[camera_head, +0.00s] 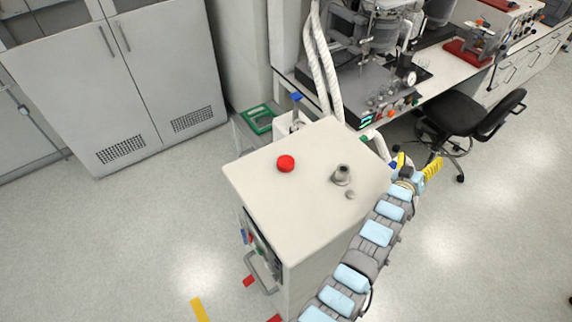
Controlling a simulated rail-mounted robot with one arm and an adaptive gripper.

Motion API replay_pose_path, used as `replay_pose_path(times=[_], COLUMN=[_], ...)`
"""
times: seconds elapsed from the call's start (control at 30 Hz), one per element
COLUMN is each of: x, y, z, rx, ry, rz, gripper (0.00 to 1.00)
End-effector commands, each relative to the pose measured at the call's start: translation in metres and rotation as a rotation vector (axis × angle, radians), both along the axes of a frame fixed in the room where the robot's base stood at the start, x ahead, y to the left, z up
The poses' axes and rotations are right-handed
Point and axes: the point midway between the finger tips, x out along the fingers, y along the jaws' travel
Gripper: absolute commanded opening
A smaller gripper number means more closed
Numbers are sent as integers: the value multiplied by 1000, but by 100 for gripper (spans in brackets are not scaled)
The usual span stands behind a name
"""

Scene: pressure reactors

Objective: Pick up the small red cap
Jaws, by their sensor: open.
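The small red cap (286,163) is round and lies on the pale top of a white cabinet (310,150), left of the middle of that top. My arm, grey with light blue pads, reaches up from the bottom along the cabinet's right side. My gripper (417,162) is at its end, just beyond the cabinet's right edge, with yellow and blue finger parts spread apart. It is open, holds nothing that I can see, and is well to the right of the cap.
A grey fitting (342,175) stands on the cabinet top right of the cap, with a small grey piece (350,195) near it. Behind is a bench with reactor equipment (385,85) and thick white hoses (326,65). A black chair (455,118) stands at the right.

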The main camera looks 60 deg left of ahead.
Motion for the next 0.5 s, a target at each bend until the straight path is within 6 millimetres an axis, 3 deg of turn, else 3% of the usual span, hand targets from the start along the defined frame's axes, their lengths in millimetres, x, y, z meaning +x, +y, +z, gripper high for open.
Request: replay_pose_path(times=[0.03,0.27,0.5], x=[4,6,-28], y=[21,91,155], z=[2,-7,-4], rx=[-35,-224,-424], ry=[36,234,452], rz=[10,37,84], gripper=[92,92,92])
